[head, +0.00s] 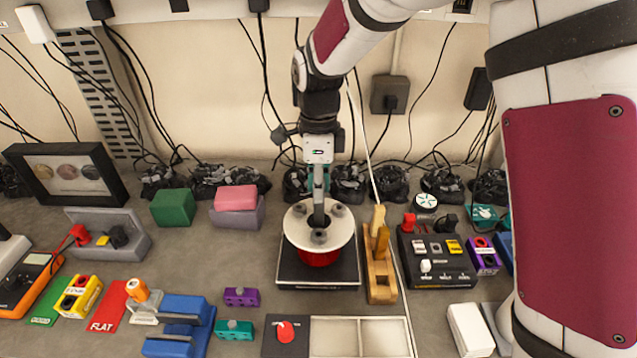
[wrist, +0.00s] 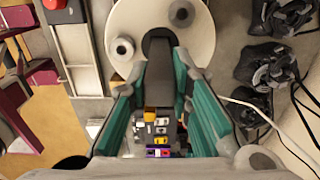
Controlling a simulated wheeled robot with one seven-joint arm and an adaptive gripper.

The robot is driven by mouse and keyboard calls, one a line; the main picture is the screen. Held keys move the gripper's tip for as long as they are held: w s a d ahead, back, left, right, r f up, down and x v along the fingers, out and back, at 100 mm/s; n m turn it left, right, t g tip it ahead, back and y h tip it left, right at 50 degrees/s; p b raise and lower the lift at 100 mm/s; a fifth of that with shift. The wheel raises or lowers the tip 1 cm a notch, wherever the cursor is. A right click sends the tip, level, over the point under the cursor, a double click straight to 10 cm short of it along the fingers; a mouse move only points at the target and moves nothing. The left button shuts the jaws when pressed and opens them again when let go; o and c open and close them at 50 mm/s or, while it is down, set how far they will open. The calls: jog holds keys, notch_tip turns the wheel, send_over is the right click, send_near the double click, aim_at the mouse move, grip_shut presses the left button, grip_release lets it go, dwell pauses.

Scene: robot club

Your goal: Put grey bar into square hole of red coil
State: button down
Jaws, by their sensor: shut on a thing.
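The red coil (head: 318,258) stands upright on a black base plate (head: 290,281), with a round white flange (head: 298,233) on top that carries grey knobs. My gripper (head: 319,168) is above the coil, pointing down, shut on the grey bar (head: 319,192). The bar hangs upright, its lower part over the middle of the flange. In the wrist view the teal fingers (wrist: 158,70) flank the dark bar (wrist: 160,52), whose far end lies over the white flange (wrist: 195,45). The square hole is hidden; I cannot tell whether the bar's tip is inside it.
A wooden holder (head: 381,280) with wooden pegs stands close right of the coil, beside a black switch box (head: 436,262). Pink (head: 236,198) and green (head: 173,207) blocks are at left. Black cable bundles line the wall. Small parts and a pale tray (head: 360,322) lie in front.

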jog(key=shift+f, duration=1.45)
dwell(0.5)
jog(key=c, duration=1.4)
grip_release()
jog(key=shift+o, duration=0.2)
jog(key=shift+r, duration=0.1)
jog(key=shift+r+p, duration=1.1)
jog(key=shift+r, duration=2.8)
